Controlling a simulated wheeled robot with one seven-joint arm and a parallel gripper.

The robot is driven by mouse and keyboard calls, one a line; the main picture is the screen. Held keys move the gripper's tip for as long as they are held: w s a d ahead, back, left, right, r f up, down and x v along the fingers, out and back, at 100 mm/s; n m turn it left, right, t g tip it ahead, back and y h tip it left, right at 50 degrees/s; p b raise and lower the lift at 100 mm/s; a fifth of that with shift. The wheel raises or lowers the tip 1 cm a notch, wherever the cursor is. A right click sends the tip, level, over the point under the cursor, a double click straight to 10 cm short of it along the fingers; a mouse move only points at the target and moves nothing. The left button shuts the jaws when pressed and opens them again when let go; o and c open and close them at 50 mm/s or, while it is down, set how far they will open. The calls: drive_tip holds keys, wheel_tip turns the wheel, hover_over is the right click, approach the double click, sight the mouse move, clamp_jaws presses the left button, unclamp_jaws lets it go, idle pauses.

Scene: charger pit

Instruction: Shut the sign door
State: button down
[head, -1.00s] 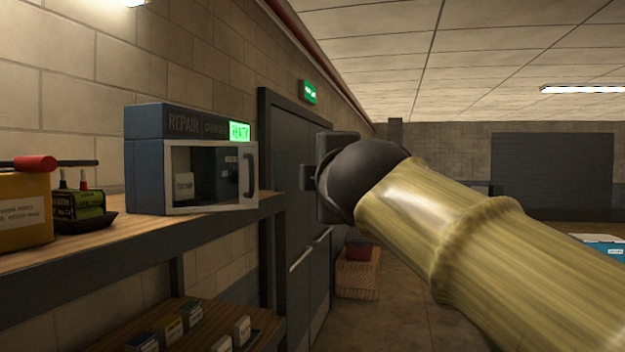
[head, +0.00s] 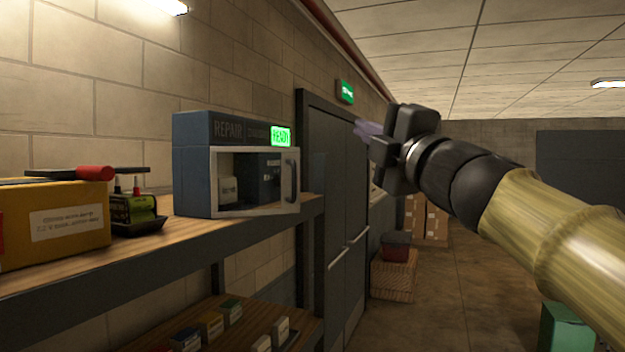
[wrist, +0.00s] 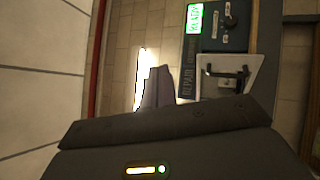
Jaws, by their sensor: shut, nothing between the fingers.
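A dark blue cabinet (head: 192,170) marked REPAIR, with a lit green READY sign (head: 281,136), stands on the wooden shelf. Its pale-framed window door (head: 256,210) has a dark upright handle (head: 291,176) at the right. The door's right edge reaches slightly past the header; I cannot tell whether it is flush or a little ajar. The door also shows in the wrist view (wrist: 228,72), at upper right. My gripper (head: 362,131) is raised to the right of the cabinet, apart from it. Its pale purple fingers (wrist: 157,88) are shut and empty.
A yellow box (head: 60,228) and a small dark green charger (head: 135,210) stand left of the cabinet on the shelf (head: 120,255). A lower shelf holds several small boxes.

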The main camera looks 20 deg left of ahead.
drive_tip(key=s+d+f+n+g, duration=0.1)
drive_tip(key=s+f+n+g, duration=0.3)
drive_tip(key=f+g, duration=0.4)
drive_tip(key=g+p, duration=0.1)
drive_tip(key=g, duration=0.1)
drive_tip(key=shift+d+n+g, duration=0.3)
drive_tip(key=shift+a, duration=0.1)
drive_tip(key=w+a+p, duration=0.5)
drive_tip(key=a+p, duration=0.1)
drive_tip(key=a, duration=0.6)
drive_tip(key=shift+w+d+g, duration=0.15)
drive_tip(key=shift+w+g, duration=0.05)
drive_tip(key=shift+g, duration=0.1)
